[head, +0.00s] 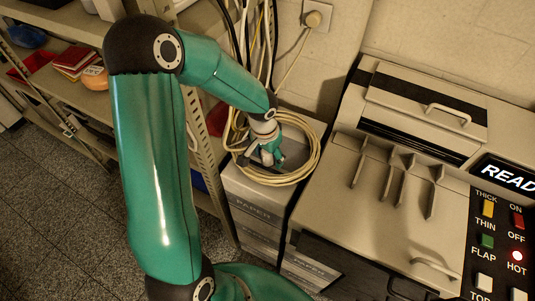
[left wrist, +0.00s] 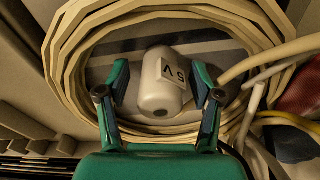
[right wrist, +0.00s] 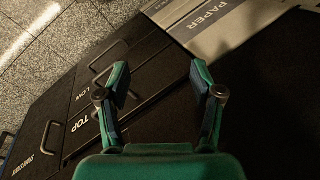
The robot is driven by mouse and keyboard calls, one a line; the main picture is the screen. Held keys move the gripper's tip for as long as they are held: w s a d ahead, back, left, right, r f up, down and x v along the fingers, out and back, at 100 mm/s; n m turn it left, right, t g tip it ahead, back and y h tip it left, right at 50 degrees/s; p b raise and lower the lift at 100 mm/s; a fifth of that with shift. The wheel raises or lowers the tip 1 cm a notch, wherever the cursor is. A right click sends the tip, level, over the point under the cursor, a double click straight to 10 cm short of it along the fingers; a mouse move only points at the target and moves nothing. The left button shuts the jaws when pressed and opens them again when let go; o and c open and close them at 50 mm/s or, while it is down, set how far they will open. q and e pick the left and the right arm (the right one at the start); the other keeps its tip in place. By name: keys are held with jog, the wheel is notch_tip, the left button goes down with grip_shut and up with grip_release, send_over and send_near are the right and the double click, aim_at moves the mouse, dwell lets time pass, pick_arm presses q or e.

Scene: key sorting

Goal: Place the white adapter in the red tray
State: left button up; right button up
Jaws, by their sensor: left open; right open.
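In the head view the left gripper (head: 268,157) reaches down into the coil and largely hides the adapter. A red, tray-like shape (head: 24,68) shows on the shelf at the far left; I cannot be sure it is the red tray. My right gripper (right wrist: 158,78) is open and empty before dark drawers.
The cable coil (head: 314,150) rests on a stack of paper boxes (head: 255,215). A beige machine (head: 395,215) with upright fins stands close on the right. Metal shelving (head: 205,150) stands on the left, with red books (head: 77,55). Cables hang behind the arm.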

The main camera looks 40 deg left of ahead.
pick_arm(q)
grip_shut()
dwell(0.3)
